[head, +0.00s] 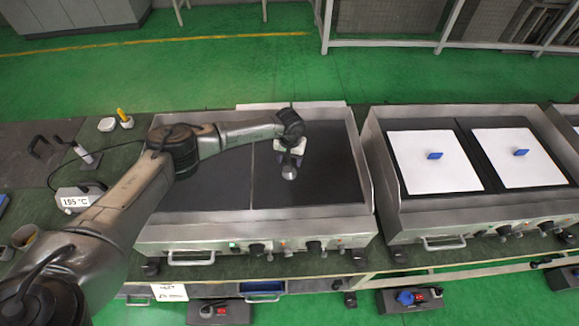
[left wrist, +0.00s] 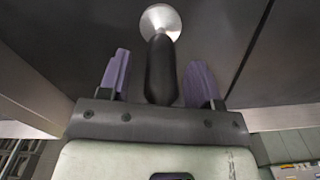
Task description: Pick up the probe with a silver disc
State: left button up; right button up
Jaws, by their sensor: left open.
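The probe with the silver disc has a black handle (left wrist: 160,72) and a round, shiny silver disc (left wrist: 160,20) in the left wrist view. In the head view the silver disc (head: 289,173) shows over the dark plate of the left griddle, just below my left gripper (head: 290,158). My left gripper is open. In the left wrist view its two purple fingers (left wrist: 159,72) stand on either side of the black handle, with a gap visible on each side. The handle's near end is hidden by the gripper body. My right gripper is not in view.
The left griddle (head: 215,185) has raised metal walls. A second griddle (head: 378,160) stands to its right, with two white plates (head: 433,173) with blue handles. At the left are a meter reading 195 °C (head: 76,201) and a cabled device (head: 84,154).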

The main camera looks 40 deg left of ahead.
pick_arm(q)
jog(key=shift+c, duration=0.3)
grip_shut()
dwell(0.3)
